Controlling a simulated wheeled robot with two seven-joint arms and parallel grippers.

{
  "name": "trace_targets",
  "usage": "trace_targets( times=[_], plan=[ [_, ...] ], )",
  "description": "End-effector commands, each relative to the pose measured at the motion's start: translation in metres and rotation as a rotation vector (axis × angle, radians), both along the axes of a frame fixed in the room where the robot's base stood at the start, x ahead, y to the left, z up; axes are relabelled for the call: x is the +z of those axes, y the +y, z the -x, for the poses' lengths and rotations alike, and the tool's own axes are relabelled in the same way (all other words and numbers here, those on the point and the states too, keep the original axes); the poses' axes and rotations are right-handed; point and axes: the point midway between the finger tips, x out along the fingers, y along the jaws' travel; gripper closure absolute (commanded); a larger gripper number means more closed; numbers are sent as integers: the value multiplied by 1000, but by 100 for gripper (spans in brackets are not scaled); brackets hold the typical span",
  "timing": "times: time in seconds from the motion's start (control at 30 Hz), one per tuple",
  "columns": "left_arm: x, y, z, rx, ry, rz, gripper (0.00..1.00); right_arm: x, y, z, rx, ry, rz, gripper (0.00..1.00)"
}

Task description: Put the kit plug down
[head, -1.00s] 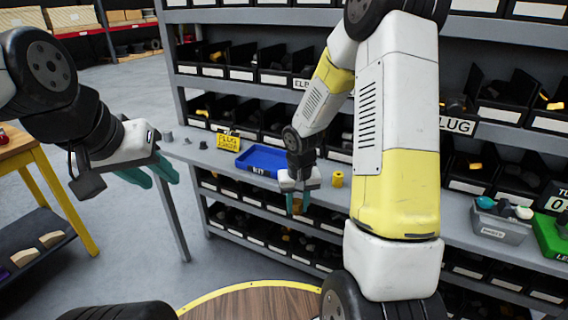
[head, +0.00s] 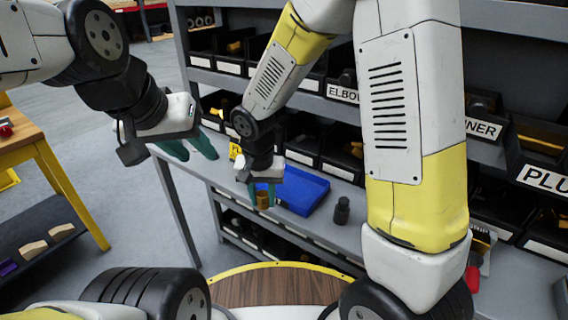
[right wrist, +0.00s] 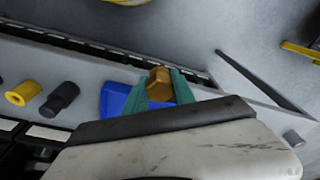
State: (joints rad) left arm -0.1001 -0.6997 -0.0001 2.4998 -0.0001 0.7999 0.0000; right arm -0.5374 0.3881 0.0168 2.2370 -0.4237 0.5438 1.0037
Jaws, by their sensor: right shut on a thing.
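My right gripper (head: 264,194) is shut on the brass-coloured kit plug (head: 263,200). It holds the plug at the near left side of the blue tray (head: 308,195) on the grey shelf counter. The right wrist view shows the plug (right wrist: 159,80) between the teal fingers, with the tray (right wrist: 113,100) just left of it. I cannot tell whether the plug touches the counter.
A dark fitting (head: 342,210) stands on the counter right of the tray; a yellow fitting (right wrist: 22,92) stands beyond it in the wrist view. Bins fill the shelves above and below. A wooden table (head: 22,140) stands left.

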Motion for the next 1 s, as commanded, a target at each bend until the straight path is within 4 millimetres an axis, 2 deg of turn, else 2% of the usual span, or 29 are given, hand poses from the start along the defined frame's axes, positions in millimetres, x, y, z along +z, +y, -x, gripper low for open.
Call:
trace_targets(
  times=[0.13,0.4,0.6,0.7,0.83,1.0],
  plan=[
    [0,0,0,0,-1,0,64,-2,-4,-23,-7,0,-1,100],
    [0,0,0,0,0,0,64,-10,-21,-95,-6,-1,-2,100],
    [0,0,0,0,0,0,64,-14,-30,-138,-3,-1,-1,100],
    [0,0,0,0,0,0,64,-14,-32,-149,-2,-1,-1,100],
    [0,0,0,0,0,0,64,-17,-33,-154,0,0,0,100],
    [0,0,0,0,0,0,64,-38,-34,-153,1,2,1,100]
  ],
)
